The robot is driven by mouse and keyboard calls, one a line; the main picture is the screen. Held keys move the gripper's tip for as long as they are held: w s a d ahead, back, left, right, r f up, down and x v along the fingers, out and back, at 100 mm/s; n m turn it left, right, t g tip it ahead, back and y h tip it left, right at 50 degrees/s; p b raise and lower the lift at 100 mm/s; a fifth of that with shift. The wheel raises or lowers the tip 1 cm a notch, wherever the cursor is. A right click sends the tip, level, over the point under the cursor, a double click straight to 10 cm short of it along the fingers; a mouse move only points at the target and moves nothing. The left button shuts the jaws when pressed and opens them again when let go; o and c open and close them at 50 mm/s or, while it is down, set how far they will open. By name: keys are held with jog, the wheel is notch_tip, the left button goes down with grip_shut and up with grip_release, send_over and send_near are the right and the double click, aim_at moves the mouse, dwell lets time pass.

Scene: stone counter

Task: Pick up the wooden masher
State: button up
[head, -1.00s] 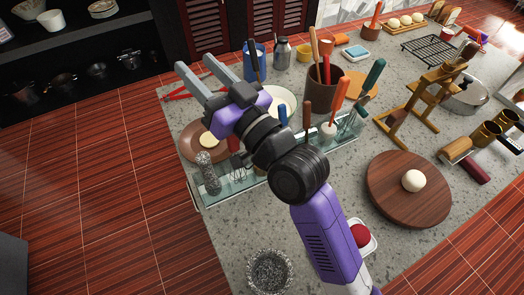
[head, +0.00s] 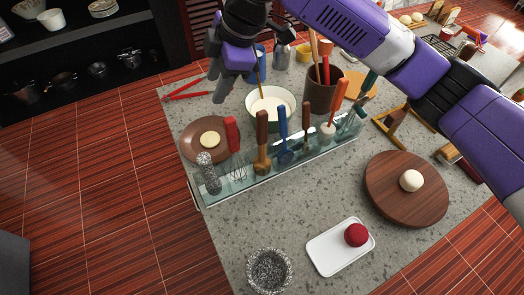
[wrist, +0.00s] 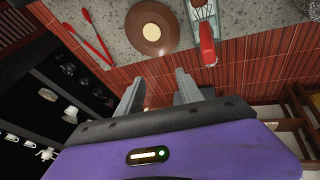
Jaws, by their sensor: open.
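The likely wooden masher (head: 262,143) is the all-brown utensil standing upright in the glass rack (head: 236,190), between a red-handled whisk (head: 232,138) and a blue ladle (head: 284,138). My gripper (head: 217,88) is above the far left part of the counter, up and left of the rack in the head view. It is open and empty, apart from the utensils. In the wrist view my two fingers (wrist: 160,78) are spread with floor behind them. A red handle (wrist: 207,45) shows right of them, by the rack's end (wrist: 203,12). I cannot make out the masher there.
A brown plate (head: 190,147), a white bowl (head: 289,100) and a utensil crock (head: 322,92) stand behind the rack. Red tongs (head: 185,91) lie at the far left. A round board (head: 425,205) and a white tray (head: 325,256) lie in front. Counter between rack and tray is clear.

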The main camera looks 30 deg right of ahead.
aim_at(262, 112)
jog(key=s+d+g+h, duration=0.1)
jog(key=s+d, duration=0.1)
jog(key=s+d+f+n+g+h, duration=0.1)
jog(key=s+d, duration=0.1)
jog(key=d, duration=0.1)
jog(key=s+d+g+h, duration=0.1)
jog(key=s+d, duration=0.1)
jog(key=shift+d+f+n+g, duration=0.3)
jog(key=shift+f+g, duration=0.1)
notch_tip(262, 112, down, 2)
jog(key=shift+s+f, duration=0.15)
jog(key=shift+a+f+p, duration=0.2)
jog(key=shift+f+p, duration=0.25)
jog(key=shift+f, duration=0.9)
jog(key=shift+a+f+p, duration=0.15)
jog(key=shift+f+p, duration=0.25)
jog(key=shift+f, duration=0.9)
grip_shut()
